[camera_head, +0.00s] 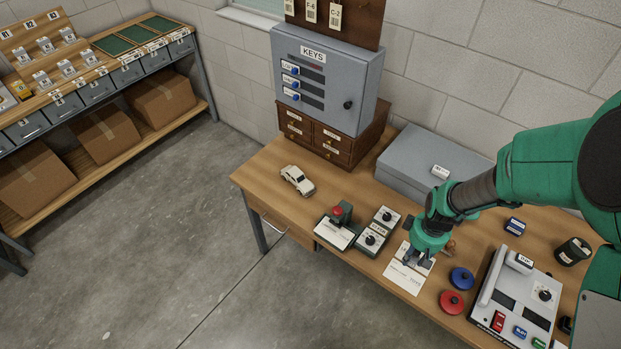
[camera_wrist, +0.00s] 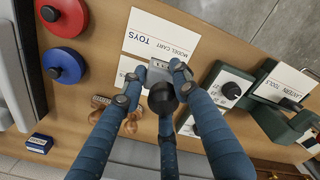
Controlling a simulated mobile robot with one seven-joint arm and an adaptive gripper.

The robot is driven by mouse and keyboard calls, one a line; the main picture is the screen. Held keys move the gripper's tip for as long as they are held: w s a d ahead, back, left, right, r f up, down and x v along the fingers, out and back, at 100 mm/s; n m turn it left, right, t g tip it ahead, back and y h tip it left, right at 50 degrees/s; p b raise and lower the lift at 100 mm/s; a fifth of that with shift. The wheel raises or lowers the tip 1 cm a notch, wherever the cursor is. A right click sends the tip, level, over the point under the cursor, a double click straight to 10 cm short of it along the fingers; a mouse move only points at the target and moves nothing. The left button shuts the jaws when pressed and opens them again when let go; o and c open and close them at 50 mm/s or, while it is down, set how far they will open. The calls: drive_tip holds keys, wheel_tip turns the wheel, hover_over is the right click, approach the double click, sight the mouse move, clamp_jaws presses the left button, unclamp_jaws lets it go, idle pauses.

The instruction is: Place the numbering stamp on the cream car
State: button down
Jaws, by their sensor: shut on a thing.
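The cream car (camera_head: 297,179) stands on the wooden table (camera_head: 262,170), left of the green devices, with its roof clear. My gripper (camera_head: 416,257) is low over the table, to the right of the car and well apart from it. In the wrist view, the fingers of my gripper (camera_wrist: 157,84) are closed around a small grey block, which appears to be the numbering stamp (camera_wrist: 158,67). The fingers hide part of it. It is at or just above the white cards; I cannot tell whether it touches them.
A green device with a red knob (camera_head: 341,211) and a green two-dial unit (camera_head: 372,238) stand between my gripper and the car. Red (camera_head: 451,301) and blue (camera_head: 461,278) round pieces and a white console (camera_head: 517,300) are to the right. A key cabinet (camera_head: 325,80) stands behind.

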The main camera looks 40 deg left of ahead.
drive_tip(key=w+a+r+n+p, duration=0.1)
drive_tip(key=w+a+r+p, duration=0.3)
drive_tip(key=a, duration=0.6)
wheel_tip(320, 180, up, 5)
drive_tip(key=n+p, duration=0.3)
drive_tip(key=p, duration=0.4)
hover_over(310, 185)
drive_tip(key=shift+w+f, duration=0.1)
drive_tip(key=shift+f, duration=2.95)
drive_tip(key=shift+f, duration=2.05)
drive_tip(key=shift+f, duration=0.2)
